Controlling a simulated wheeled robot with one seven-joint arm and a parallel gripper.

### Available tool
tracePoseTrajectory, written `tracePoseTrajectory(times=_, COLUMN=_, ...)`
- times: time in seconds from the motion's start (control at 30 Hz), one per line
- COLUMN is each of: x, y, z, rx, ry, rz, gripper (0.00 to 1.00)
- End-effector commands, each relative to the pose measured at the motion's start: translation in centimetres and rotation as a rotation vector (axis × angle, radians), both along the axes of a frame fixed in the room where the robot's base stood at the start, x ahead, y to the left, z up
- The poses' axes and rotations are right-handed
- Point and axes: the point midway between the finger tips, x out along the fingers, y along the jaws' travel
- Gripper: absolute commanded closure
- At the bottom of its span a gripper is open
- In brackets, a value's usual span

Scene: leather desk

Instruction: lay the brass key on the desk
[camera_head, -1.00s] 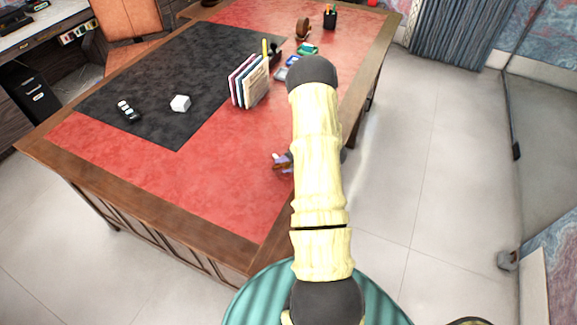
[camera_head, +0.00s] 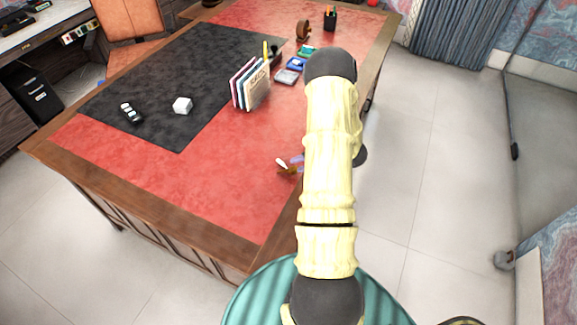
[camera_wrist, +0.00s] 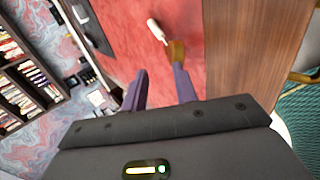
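The brass key (camera_head: 288,171) shows as a small brass-brown piece near the desk's right edge, with a white piece beside it that may be its tag. In the wrist view the key (camera_wrist: 176,51) is just ahead of the right fingertip, over the red desk (camera_wrist: 130,40) top. It appears to lie on the leather. Whether it touches that finger I cannot tell. My gripper (camera_wrist: 160,68) has its two purple fingers apart, with bare red leather showing between them. In the head view my gripper (camera_head: 297,160) is mostly hidden behind my arm.
A letter holder (camera_head: 252,88) stands on the desk beyond the key. A white block (camera_head: 182,105) and a dark item with white spots (camera_head: 130,113) lie on the black mat (camera_head: 165,75). Red leather left of the key is clear.

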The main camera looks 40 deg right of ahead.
Motion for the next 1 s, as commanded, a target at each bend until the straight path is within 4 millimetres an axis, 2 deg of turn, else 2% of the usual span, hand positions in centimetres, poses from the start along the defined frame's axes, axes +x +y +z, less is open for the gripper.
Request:
tracePoseTrajectory(times=0.1, x=-0.5, y=-0.2, z=0.7, rx=0.000, ry=0.000, rz=0.003, gripper=0.71)
tracePoseTrajectory(times=0.67, x=-0.5, y=-0.1, z=0.7, rx=0.000, ry=0.000, rz=0.006, gripper=0.71)
tracePoseTrajectory(times=0.77, x=-0.7, y=-0.2, z=1.8, rx=-0.001, ry=-0.001, rz=0.005, gripper=0.71)
tracePoseTrajectory(times=1.0, x=-1.7, y=-0.8, z=5.6, rx=-0.001, ry=0.000, rz=0.003, gripper=0.71)
